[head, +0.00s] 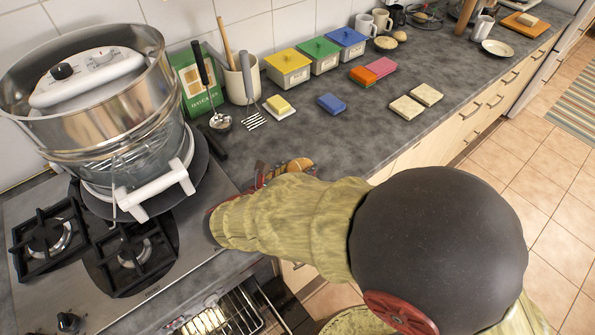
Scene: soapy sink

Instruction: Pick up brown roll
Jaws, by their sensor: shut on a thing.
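My gripper (268,174) is low over the front part of the counter, just right of the hob, mostly hidden behind my arm's sleeve. It is shut on a small orange-brown thing (299,165) with dark bands, which shows only in part at the fingers. I cannot tell for certain whether this is the brown roll, or whether it touches the counter. A small tan, rounded roll-like thing (399,36) lies far back on the counter, near a small dish and mugs, well away from my gripper.
A large steel pot appliance (100,110) stands on the hob (150,265) at left. Along the wall are a utensil crock (240,85) and lidded yellow, green and blue boxes (288,68). Sponges (332,104) and tan blocks (406,108) lie nearer. The grey counter (350,145) between is clear.

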